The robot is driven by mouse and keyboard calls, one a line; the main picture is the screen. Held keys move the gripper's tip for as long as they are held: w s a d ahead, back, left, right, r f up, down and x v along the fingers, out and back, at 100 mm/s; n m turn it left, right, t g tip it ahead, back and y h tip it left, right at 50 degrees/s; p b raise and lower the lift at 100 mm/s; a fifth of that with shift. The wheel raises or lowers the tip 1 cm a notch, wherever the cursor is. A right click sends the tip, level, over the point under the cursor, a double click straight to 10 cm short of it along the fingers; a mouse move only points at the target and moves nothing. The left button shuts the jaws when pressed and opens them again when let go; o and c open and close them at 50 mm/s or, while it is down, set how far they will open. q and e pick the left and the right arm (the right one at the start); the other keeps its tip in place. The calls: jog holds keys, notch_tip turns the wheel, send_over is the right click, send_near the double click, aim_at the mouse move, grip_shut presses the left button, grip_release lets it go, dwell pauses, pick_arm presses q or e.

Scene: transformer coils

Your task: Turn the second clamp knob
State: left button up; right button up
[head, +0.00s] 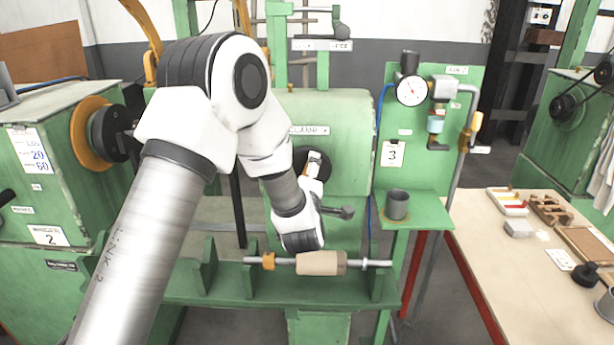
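A dark round clamp knob or hub (298,162) sits on the front of the green machine housing (350,120), just below a label reading "CLAMP". My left arm comes in from the lower left, bends over and reaches down in front of the housing. Its wrist end and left gripper (314,165) lie in front of the dark hub and cover part of it. The fingertips are too small and hidden to tell whether they touch it or are open. A dark lever-like part (345,212) sticks out right of the wrist. My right gripper is not in view.
A horizontal rod with a tan roll (320,263) lies below my wrist on green brackets. A small shelf (425,212) at right holds a grey cup (397,205), under a gauge (411,91). A bench (480,235) with small items stands further right.

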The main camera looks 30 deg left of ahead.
pick_arm(q)
jog(key=m, duration=0.3)
jog(key=shift+w+r+m, duration=0.1)
jog(key=shift+r+m, duration=0.2)
jog(key=shift+m, duration=0.1)
jog(key=m, duration=0.3)
jog(key=shift+m, duration=0.3)
jog(key=m+p, duration=0.1)
jog(key=m, duration=0.2)
jog(key=shift+r+m, duration=0.1)
jog(key=shift+m, duration=0.2)
jog(key=m+p, duration=0.1)
jog(key=m, duration=0.2)
jog(key=shift+m, duration=0.3)
jog(key=m+p, duration=0.3)
jog(key=m, duration=0.3)
jog(key=shift+r, duration=0.1)
jog(key=m+p, duration=0.2)
jog(key=m, duration=0.2)
jog(key=shift+m, duration=0.3)
jog(key=shift+m+p, duration=0.75)
jog(key=shift+m, duration=0.55)
